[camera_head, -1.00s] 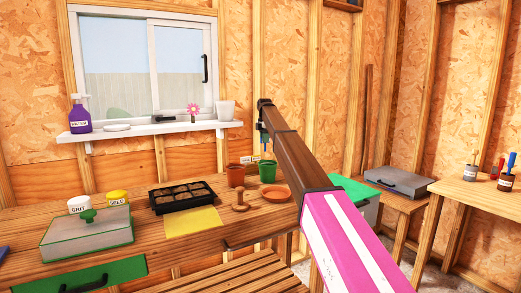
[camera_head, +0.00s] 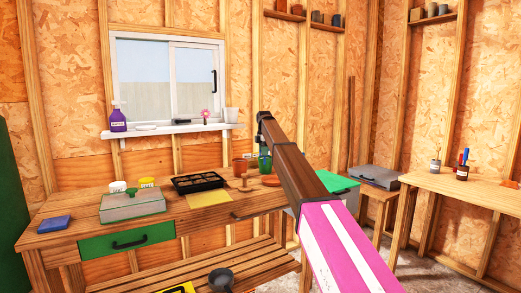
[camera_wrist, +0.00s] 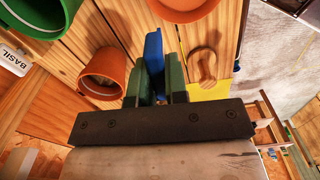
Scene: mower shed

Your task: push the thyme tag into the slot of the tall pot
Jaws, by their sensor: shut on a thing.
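My gripper (camera_wrist: 155,85) is shut on a narrow blue piece (camera_wrist: 153,50) that stands out between its green fingers. No lettering shows on it, so I cannot tell that it is the thyme tag. In the head view my gripper (camera_head: 263,150) is small, near the pots and partly hidden by my arm. A terracotta pot (camera_wrist: 103,72) lies left of the fingers in the wrist view, apart from the blue piece; it also shows in the head view (camera_head: 240,167). A green pot (camera_wrist: 38,18) is at upper left. Which pot is the tall one, and its slot, I cannot make out.
A white BASIL label (camera_wrist: 14,60) is at the left of the wrist view. A wooden-handled tool (camera_wrist: 207,65) stands by the yellow sheet (camera_head: 209,199).

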